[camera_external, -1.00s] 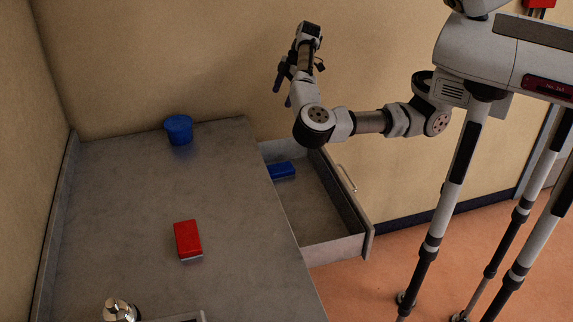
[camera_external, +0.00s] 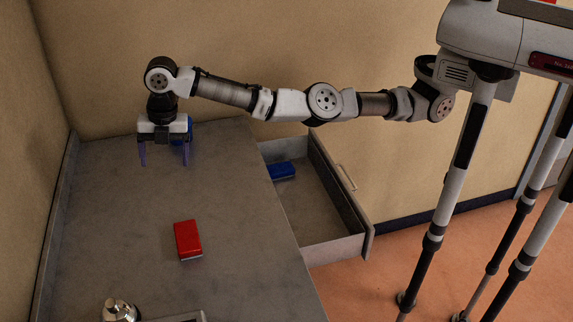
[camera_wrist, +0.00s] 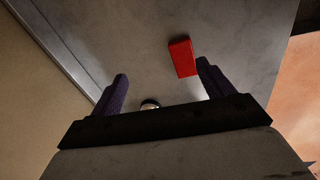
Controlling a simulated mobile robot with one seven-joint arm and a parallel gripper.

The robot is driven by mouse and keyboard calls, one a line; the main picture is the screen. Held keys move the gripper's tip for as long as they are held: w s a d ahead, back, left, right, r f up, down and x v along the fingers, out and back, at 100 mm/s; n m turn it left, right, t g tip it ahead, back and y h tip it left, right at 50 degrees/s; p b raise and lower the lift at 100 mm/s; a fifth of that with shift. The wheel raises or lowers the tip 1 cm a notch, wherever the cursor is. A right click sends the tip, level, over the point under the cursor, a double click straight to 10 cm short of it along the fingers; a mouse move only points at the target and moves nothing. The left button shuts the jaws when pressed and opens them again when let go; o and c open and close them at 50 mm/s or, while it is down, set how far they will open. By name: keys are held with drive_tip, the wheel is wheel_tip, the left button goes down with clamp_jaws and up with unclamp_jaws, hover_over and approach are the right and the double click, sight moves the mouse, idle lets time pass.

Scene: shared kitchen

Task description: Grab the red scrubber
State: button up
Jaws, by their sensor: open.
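The red scrubber (camera_external: 188,238) lies flat on the grey counter, with a pale underside at its near edge. It also shows in the wrist view (camera_wrist: 182,57), beyond the tip of the right finger. My gripper (camera_external: 165,163) is over the far part of the counter, pointing down, open and empty. It is behind the scrubber and a little to its left in the external view, clearly apart from it. In the wrist view my gripper's two dark fingers (camera_wrist: 162,82) are spread wide with nothing between them touching.
A blue cup (camera_external: 190,128) stands mostly hidden behind my gripper. An open drawer (camera_external: 335,248) at the right holds a blue block (camera_external: 280,171). A metal tap (camera_external: 120,311) is at the counter's near edge. The counter around the scrubber is clear.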

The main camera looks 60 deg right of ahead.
drive_tip(key=n+h, duration=0.1)
hover_over(186, 231)
wheel_tip(186, 231, down, 5)
drive_tip(key=g, duration=0.1)
wheel_tip(186, 231, down, 14)
drive_tip(key=shift+w+r, duration=0.1)
drive_tip(key=c, duration=1.1)
